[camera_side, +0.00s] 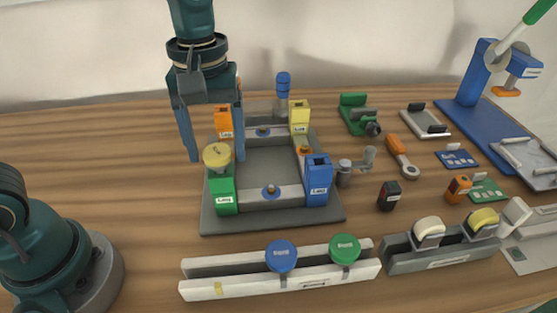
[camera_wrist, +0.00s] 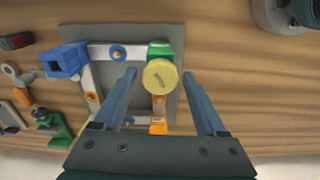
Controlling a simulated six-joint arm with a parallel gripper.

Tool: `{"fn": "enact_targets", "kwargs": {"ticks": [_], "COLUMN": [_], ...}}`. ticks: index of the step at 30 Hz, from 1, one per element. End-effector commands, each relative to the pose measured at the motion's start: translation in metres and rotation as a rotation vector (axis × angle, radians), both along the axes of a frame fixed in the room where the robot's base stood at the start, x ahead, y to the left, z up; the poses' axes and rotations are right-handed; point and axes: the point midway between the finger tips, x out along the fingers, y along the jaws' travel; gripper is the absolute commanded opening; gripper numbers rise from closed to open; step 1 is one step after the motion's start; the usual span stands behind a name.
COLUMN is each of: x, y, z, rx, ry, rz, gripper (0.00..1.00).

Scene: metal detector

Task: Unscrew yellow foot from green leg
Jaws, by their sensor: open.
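The green leg (camera_side: 223,196) stands upright at the front left corner of a grey frame. The yellow foot (camera_side: 217,156) is a round disc on top of it. In the wrist view, the yellow foot (camera_wrist: 160,76) lies between and beyond my fingertips, with part of the green leg (camera_wrist: 161,48) showing behind it. My gripper (camera_side: 214,160) is open, its fingers pointing down. In the side view, its fingers appear on either side of the yellow foot's height, somewhat behind it. My gripper (camera_wrist: 160,72) shows no contact with the foot in the wrist view.
Orange (camera_side: 223,122), yellow (camera_side: 299,116) and blue (camera_side: 318,180) legs stand at the frame's other corners. A white rack (camera_side: 225,288) in front holds blue (camera_side: 281,256) and green (camera_side: 345,248) feet. A grey rack (camera_side: 400,263) holds white and yellow discs. Tools and parts crowd the right; the left table is mostly clear.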

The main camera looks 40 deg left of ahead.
Motion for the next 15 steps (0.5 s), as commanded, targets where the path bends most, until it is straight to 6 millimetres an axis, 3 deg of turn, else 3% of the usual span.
{"fn": "enact_targets", "kwargs": {"ticks": [15], "x": [0.001], "y": [0.0], "z": [0.032], "rx": [0.0], "ry": [-0.003], "rz": [-0.001], "gripper": [0.74]}}
